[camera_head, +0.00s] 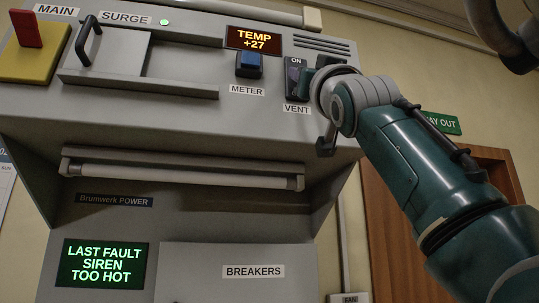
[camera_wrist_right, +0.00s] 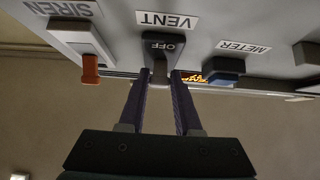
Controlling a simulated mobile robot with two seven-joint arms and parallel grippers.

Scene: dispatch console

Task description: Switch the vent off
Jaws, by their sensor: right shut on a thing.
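The vent switch has a dark plate, labelled VENT, on the console's sloping panel in the head view (camera_head: 293,84). The word ON shows at the plate's top there. In the wrist view, which is upside down, the vent switch (camera_wrist_right: 161,46) shows the word OFF, and its lever stands between my fingertips. My right gripper (camera_wrist_right: 159,75) is shut on the lever. In the head view my right gripper (camera_head: 311,80) reaches the switch from the right and partly covers it. The lever's exact tilt is hard to tell. My left gripper is not in view.
The blue METER button (camera_head: 249,65) is just left of the vent switch, under the TEMP +27 display (camera_head: 254,39). The wrist view shows an orange SIREN switch (camera_wrist_right: 90,68) on the other side. A long rail (camera_head: 180,171) runs along the panel's lower edge.

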